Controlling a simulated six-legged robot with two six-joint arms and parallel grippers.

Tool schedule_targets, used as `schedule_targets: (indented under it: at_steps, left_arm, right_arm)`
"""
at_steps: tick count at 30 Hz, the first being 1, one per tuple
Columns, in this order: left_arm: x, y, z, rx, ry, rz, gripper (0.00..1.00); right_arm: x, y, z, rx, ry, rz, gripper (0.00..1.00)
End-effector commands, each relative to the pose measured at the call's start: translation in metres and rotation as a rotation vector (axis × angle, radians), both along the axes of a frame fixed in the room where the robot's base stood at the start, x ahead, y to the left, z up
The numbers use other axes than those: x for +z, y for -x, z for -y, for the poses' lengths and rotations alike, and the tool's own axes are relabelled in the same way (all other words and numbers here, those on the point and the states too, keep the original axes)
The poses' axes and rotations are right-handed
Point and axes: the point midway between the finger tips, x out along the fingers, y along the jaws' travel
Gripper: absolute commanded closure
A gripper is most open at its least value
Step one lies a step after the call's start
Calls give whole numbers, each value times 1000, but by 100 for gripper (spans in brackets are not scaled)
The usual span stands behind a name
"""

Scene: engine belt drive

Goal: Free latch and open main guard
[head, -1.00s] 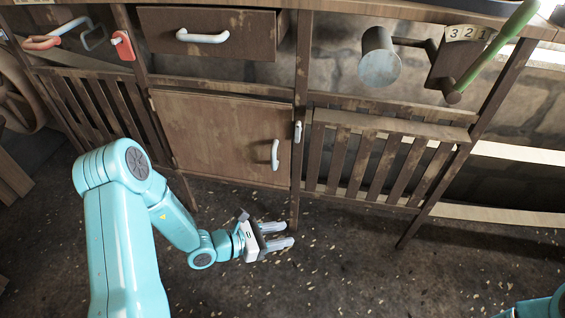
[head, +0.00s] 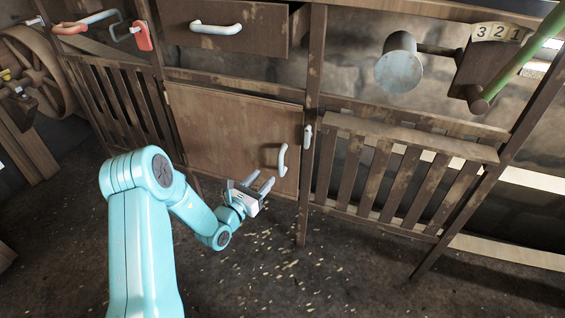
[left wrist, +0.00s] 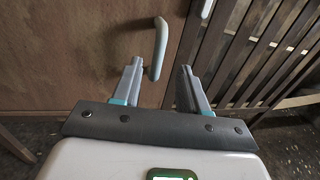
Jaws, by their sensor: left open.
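The brown wooden door panel (head: 222,125), which looks like the main guard, is closed in the frame. Its pale curved handle (head: 283,160) is near the right edge and also shows in the left wrist view (left wrist: 159,45). A small pale latch (head: 307,137) stands upright on the post just right of the door; part of it shows at the top of the left wrist view (left wrist: 207,8). My left gripper (head: 264,182) is open and empty, just below and left of the handle. In the left wrist view the handle's lower end appears between the fingertips, apparently untouched.
A drawer (head: 228,25) is above the door. Slatted panels stand left (head: 118,105) and right (head: 400,170) of it. A grey cylinder (head: 399,65) and a green lever (head: 535,45) are at upper right.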

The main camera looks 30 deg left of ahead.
Motion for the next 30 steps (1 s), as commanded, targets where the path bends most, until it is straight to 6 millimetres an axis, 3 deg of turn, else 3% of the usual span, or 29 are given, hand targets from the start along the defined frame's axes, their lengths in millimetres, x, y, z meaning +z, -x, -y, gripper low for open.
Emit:
schedule_targets:
  at_steps: [6, 12, 18, 26, 27, 30]
  left_arm:
    - [-3, -55, -1, -3, -1, 4, 57]
    - [-2, -92, -1, -3, 1, 2, 57]
    - [-1, -109, 0, -3, 1, 0, 57]
    - [0, -111, -1, -2, 1, -1, 57]
    - [0, -110, -1, -3, 1, -1, 63]
    - [0, -110, -1, -2, 1, -1, 96]
  right_arm:
    - [-15, -3, 2, -10, 2, 5, 69]
    - [-23, -4, 4, -18, 4, 8, 69]
    - [-25, -6, 5, -21, 4, 9, 69]
    - [-25, -6, 5, -22, 4, 10, 69]
    - [-25, -6, 5, -22, 4, 10, 69]
    - [-25, -6, 5, -22, 4, 10, 69]
